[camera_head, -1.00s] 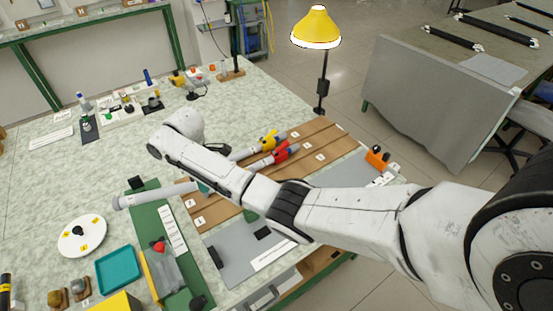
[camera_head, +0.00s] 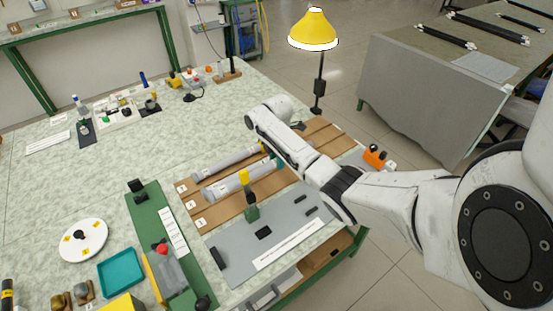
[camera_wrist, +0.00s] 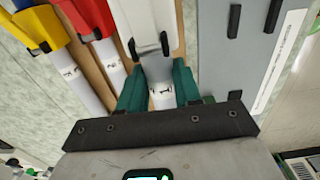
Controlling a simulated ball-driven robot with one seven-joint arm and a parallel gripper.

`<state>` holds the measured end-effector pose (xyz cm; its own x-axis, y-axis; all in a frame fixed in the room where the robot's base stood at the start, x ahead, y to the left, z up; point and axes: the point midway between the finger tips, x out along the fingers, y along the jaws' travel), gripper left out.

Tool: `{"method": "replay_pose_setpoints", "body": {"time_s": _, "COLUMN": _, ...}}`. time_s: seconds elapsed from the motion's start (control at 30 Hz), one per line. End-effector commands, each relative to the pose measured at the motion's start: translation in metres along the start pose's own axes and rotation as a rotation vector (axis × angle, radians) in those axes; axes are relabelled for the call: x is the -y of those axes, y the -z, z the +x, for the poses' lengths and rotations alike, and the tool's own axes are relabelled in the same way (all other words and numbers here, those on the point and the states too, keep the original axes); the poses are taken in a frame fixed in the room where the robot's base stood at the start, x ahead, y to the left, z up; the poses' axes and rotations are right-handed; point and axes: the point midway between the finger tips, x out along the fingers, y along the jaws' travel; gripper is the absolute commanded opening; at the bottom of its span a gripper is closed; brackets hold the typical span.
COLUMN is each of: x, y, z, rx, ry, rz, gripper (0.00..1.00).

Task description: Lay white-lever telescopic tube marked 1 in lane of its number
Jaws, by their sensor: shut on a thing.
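My gripper (camera_wrist: 160,92) has green fingers shut around the grey body of the white-lever tube (camera_wrist: 148,22). A dark mark shows on its body between the fingers. In the head view its pale end (camera_head: 222,188) lies over the brown lane board (camera_head: 228,207); its height above the board is unclear. In the wrist view the red-lever tube (camera_wrist: 88,18) and the yellow-lever tube (camera_wrist: 38,25) lie side by side to its left. My gripper (camera_head: 277,164) is mostly hidden by my arm in the head view. Small white lane labels (camera_head: 201,222) are too small to read surely.
A grey mat (camera_head: 235,250) with dark blocks lies on the near side of the board. A green fixture (camera_head: 152,205) stands left. A yellow lamp (camera_head: 314,30) stands beyond the table.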

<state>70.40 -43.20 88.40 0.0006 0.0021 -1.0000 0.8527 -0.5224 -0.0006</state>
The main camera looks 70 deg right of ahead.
Motion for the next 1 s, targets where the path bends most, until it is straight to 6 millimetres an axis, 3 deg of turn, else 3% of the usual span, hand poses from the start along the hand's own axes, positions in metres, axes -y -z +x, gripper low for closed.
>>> {"method": "replay_pose_setpoints", "body": {"time_s": 0.23, "x": -0.001, "y": -0.001, "z": -0.002, "rx": -0.003, "ry": -0.002, "rz": -0.003, "gripper": 0.16}}
{"method": "replay_pose_setpoints", "body": {"time_s": 1.0, "x": -0.001, "y": -0.001, "z": 0.068, "rx": -0.002, "ry": -0.002, "rz": -0.002, "gripper": 0.16}}
